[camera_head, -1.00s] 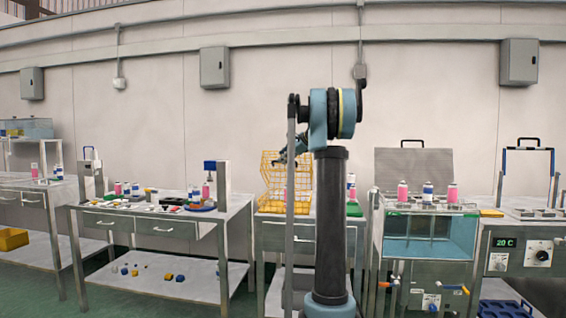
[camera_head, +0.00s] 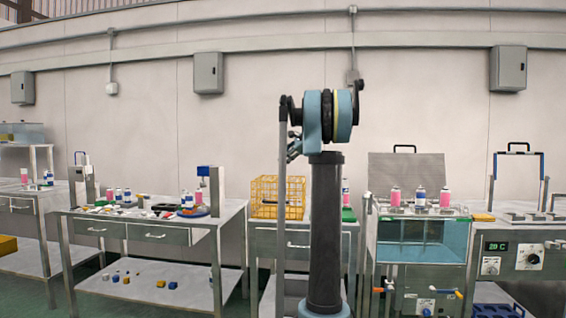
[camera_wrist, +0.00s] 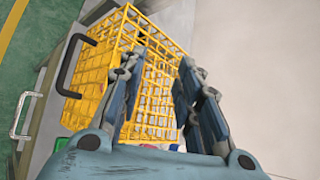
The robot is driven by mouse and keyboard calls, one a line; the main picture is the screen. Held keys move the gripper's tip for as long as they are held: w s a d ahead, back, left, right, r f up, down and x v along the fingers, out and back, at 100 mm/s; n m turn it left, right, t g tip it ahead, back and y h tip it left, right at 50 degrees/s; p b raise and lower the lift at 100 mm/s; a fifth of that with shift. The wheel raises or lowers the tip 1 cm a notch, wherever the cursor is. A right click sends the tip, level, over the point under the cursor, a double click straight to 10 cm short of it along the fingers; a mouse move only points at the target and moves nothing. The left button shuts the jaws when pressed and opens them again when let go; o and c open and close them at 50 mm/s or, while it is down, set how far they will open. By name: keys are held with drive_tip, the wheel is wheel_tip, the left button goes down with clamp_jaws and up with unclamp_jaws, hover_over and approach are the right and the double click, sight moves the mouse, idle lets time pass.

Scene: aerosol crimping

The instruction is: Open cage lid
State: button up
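The yellow wire cage (camera_head: 264,198) stands on the bench left of my arm's dark column in the head view, which hides part of the bench beside it. No raised panel shows above the cage there, but I cannot tell exactly how its lid lies. In the wrist view the cage (camera_wrist: 108,62) fills the middle, partly hidden by my fingers, and a dark handle (camera_wrist: 66,78) shows at its left. My gripper (camera_wrist: 160,75) is open, its two fingers apart with cage wires visible between them. In the head view my gripper (camera_head: 293,148) is above the cage.
A white bottle with a blue part (camera_head: 346,191) and a green item (camera_head: 348,214) are right of my column. A glass-fronted water bath (camera_head: 420,232) with several cans stands farther right. A bench (camera_head: 150,213) with cans and small parts is at left.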

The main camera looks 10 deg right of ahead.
drive_tip(key=v, duration=1.3)
idle(1.1)
drive_tip(key=shift+s, duration=0.1)
idle(0.4)
